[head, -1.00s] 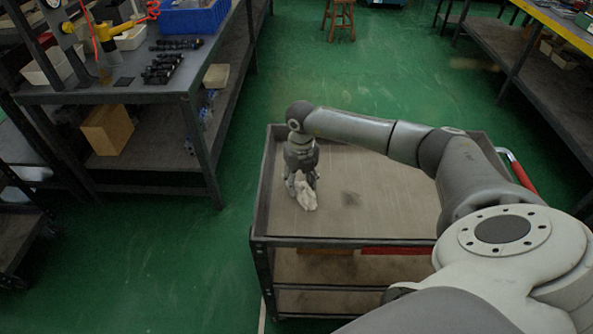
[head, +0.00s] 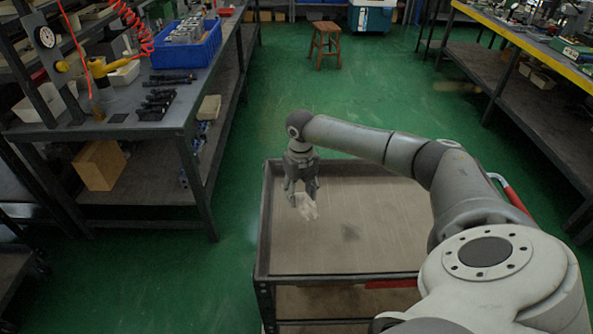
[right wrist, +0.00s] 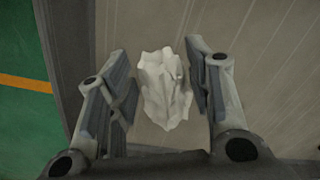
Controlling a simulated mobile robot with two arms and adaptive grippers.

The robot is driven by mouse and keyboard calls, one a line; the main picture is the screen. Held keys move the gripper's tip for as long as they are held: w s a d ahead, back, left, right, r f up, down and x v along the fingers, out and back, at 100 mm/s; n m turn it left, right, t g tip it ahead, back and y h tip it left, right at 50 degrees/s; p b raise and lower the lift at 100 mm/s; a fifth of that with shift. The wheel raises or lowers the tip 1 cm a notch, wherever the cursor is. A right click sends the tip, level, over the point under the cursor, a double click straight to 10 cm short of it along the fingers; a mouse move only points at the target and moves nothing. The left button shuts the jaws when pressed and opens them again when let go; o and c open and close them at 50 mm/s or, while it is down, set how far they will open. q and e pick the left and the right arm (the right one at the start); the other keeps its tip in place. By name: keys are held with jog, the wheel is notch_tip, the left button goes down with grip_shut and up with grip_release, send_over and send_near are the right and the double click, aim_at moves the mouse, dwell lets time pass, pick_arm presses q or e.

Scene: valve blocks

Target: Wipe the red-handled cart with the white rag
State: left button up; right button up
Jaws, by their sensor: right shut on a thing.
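The cart (head: 345,256) has a flat, dull brown top tray with a raised dark rim. Its red handle (head: 512,196) shows at the right, partly behind my right arm. My right gripper (head: 303,196) is over the left part of the tray, pointing down, shut on the crumpled white rag (head: 308,210). In the right wrist view the rag (right wrist: 163,88) sits between the two fingers. I cannot tell whether the rag touches the tray. My left gripper is not in view.
A workbench (head: 160,122) with a blue bin (head: 188,46) and dark tools stands at the left. A wooden stool (head: 325,44) stands at the back. Another bench (head: 520,70) with a yellow edge is at the right. Green floor is clear beyond the cart.

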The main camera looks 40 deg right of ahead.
jog(key=shift+w+d+r+p, duration=0.15)
jog(key=shift+r+p, duration=0.3)
jog(key=shift+r, duration=0.4)
jog(key=shift+r+p, duration=0.3)
jog(key=shift+r, duration=0.35)
